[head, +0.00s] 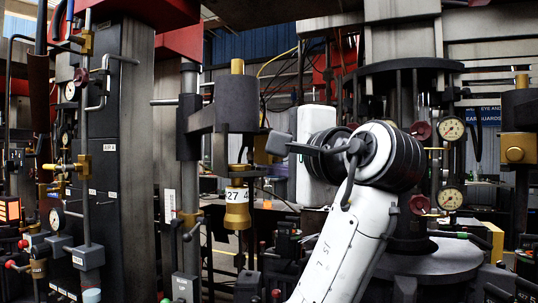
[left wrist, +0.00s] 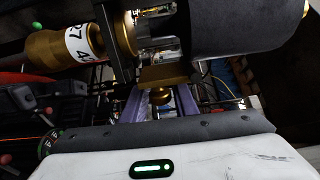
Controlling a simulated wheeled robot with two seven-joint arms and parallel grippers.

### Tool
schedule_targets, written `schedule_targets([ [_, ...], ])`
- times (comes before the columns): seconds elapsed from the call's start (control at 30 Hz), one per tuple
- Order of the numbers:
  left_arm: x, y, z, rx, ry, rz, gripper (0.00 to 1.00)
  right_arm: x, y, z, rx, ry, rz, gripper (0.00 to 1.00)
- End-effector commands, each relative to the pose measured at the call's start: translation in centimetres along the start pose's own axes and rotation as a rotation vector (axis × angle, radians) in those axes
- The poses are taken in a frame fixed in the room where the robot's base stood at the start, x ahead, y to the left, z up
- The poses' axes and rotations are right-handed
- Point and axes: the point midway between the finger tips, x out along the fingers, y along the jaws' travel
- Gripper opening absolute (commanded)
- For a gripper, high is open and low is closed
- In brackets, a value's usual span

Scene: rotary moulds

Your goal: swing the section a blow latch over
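A dark cylinder (head: 236,105) with a brass top stands left of centre in the head view, above a brass piece (head: 237,200) with a white number label. The left wrist view shows the dark cylinder (left wrist: 235,30) and labelled brass piece (left wrist: 75,45) close up. Between them is a brass block (left wrist: 165,75) with a round knob (left wrist: 160,97). It may be the latch; I cannot be sure. My left gripper (head: 272,147) is beside this assembly. In its wrist view, the fingers (left wrist: 160,108) stand apart on either side of the knob, with visible gaps.
A tall dark panel (head: 107,110) with gauges and pipes stands at left. A round column assembly (head: 405,70) stands behind my arm. A similar dark cylinder (head: 520,105) with brass is at far right. Cables and small fittings crowd the lower left.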

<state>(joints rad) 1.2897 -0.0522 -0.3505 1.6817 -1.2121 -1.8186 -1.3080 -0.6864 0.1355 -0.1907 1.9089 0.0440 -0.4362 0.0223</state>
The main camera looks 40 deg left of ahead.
Motion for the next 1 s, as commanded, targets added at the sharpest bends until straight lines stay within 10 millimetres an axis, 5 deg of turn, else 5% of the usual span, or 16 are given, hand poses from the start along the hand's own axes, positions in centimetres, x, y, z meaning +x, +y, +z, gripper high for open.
schedule_targets([
  [0.5, -8.8, 0.1, -0.1, 0.000, 0.003, 0.000, 0.26, 0.9, -0.1, 0.7, -0.006, 0.000, -0.003, 0.31],
  [1.0, -9.9, 0.0, 0.0, 0.001, 0.001, 0.000, 0.26, 0.9, -0.3, 0.1, -0.006, 0.010, -0.007, 0.31],
])
